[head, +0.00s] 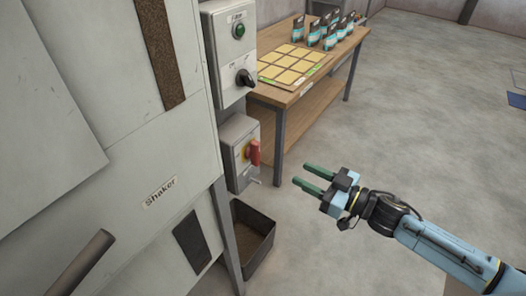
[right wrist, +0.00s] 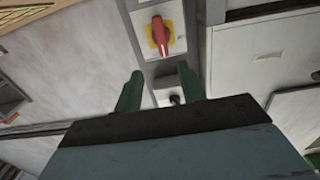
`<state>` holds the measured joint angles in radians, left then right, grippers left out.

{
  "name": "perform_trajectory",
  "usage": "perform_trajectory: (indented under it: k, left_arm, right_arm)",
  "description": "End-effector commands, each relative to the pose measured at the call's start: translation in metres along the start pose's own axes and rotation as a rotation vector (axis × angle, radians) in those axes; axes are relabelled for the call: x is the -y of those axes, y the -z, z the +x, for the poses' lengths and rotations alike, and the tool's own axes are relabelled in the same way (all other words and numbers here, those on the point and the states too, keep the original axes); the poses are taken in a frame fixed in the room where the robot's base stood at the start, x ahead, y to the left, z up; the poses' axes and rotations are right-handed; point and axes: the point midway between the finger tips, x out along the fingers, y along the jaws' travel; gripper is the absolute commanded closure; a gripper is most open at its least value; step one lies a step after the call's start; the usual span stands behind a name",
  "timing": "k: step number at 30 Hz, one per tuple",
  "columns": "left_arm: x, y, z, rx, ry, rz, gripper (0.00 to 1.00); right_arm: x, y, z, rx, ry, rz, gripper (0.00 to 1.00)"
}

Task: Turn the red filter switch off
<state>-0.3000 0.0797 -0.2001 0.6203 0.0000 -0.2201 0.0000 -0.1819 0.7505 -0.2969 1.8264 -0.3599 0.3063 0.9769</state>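The red switch (head: 254,152) is a red handle on a yellow plate, on the front of a grey box (head: 232,133) fixed to the machine's side. In the right wrist view the red switch (right wrist: 159,36) shows upright in the picture, beyond the fingertips. My right gripper (head: 312,177) is open and empty, a little to the right of the switch and apart from it. Its green fingers also show apart in the right wrist view (right wrist: 158,82). A small toggle with a dark base (right wrist: 174,98) sits near the switch. My left gripper is not in view.
Above is a control box (head: 228,55) with a green button and a black knob. A dark bin (head: 267,223) stands on the floor below. A wooden table (head: 318,86) with pouches and yellow cards is behind.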

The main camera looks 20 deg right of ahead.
Motion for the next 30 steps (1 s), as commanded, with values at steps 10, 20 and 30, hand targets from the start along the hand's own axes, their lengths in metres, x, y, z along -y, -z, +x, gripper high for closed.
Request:
perform_trajectory:
  k: [10, 20, 30]
  left_arm:
    - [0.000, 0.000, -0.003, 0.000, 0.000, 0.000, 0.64]
    - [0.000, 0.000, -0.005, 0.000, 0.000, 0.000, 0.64]
    - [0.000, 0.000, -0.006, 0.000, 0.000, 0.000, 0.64]
  right_arm:
    - [0.003, 0.007, 0.038, -0.012, 0.012, -0.001, 0.60]
    - [0.003, 0.007, 0.101, -0.011, 0.010, 0.000, 0.60]
    - [0.004, 0.005, 0.133, -0.007, 0.010, 0.000, 0.60]
